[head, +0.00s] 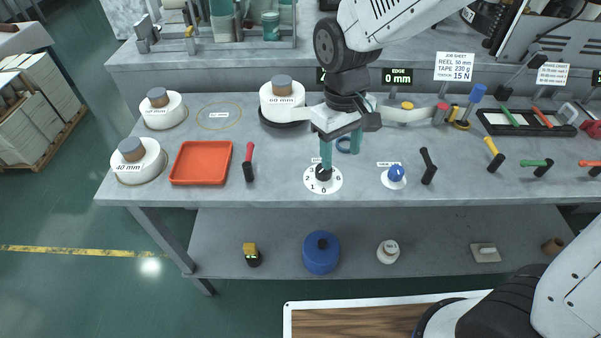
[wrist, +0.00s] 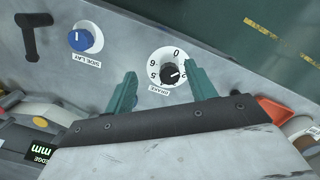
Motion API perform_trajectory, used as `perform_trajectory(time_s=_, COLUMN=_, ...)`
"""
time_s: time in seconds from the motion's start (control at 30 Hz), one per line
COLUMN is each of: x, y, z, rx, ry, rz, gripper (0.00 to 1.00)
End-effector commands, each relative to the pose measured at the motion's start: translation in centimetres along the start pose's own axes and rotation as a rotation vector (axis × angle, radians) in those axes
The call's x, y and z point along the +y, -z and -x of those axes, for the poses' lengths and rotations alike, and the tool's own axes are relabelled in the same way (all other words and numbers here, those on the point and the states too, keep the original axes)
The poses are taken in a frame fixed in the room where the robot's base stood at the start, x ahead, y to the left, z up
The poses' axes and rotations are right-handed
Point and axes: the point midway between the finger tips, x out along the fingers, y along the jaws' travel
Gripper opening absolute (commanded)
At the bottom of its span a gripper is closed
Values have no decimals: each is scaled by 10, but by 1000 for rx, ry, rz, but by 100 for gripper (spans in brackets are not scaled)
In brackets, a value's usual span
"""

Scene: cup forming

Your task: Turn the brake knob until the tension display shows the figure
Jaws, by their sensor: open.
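The black brake knob (head: 323,173) sits on a round white numbered dial (head: 311,185) near the bench's front edge. The knob (wrist: 170,73) also shows in the wrist view, with its label beside the dial; its pointer is too small to read surely. My gripper (head: 340,160) is open, its teal fingers above the bench by the dial. In the wrist view the fingers (wrist: 163,90) are apart on either side of the knob, with nothing between them. A dark display (head: 320,76) is mostly hidden behind my arm, its figure unreadable. The job sheet (head: 455,66) reads 15 N.
A blue knob (head: 396,174) and a black lever (head: 428,166) stand right of the dial. A red tray (head: 201,163) and a red-handled tool (head: 248,162) lie left. A tape reel (head: 282,101) is behind. The edge display (head: 397,77) reads 0 mm.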

Motion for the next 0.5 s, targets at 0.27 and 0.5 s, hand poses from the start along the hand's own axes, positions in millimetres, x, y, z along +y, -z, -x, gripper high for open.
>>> perform_trajectory(time_s=0.27, x=0, y=36, z=-8, rx=103, ry=-10, rz=41, gripper=56)
perform_trajectory(time_s=0.5, x=-5, y=40, z=-46, rx=101, ry=-10, rz=49, gripper=56)
